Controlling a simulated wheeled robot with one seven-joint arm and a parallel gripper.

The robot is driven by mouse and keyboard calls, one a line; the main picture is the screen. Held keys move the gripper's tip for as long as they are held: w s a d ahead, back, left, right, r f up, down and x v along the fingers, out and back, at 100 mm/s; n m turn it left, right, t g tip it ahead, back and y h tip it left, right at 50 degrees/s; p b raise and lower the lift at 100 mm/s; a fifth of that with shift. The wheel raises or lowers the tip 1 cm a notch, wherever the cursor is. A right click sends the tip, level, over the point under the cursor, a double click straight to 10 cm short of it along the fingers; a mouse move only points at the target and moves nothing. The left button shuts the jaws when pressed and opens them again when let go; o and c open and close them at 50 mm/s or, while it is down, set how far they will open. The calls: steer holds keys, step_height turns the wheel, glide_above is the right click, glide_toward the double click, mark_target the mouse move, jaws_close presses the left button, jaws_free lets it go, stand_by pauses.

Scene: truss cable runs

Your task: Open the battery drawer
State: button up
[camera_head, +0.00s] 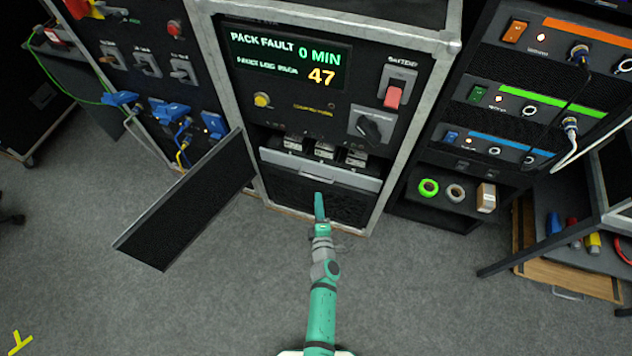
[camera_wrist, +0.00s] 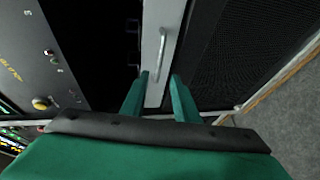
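The battery drawer (camera_head: 345,182) has a light grey front strip with a bar handle, low in the middle cabinet. Several pale blocks (camera_head: 325,150) show in the dark gap above the strip. I cannot tell whether the drawer stands out at all. My green gripper (camera_head: 319,198) is just in front of and below the strip. In the wrist view, its two fingers are apart with nothing between them (camera_wrist: 158,88). The strip runs between the fingers in that view.
A dark hinged door (camera_head: 190,200) stands open to the left of the drawer. The cabinet's display (camera_head: 290,60) reads "PACK FAULT 0 MIN" and 47. A rack with tape rolls (camera_head: 428,187) stands right. The grey carpet (camera_head: 230,290) in front is clear.

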steer(key=w+f, duration=0.2)
steer(key=w, duration=0.8)
steer(key=shift+a, duration=0.45)
jaws_close()
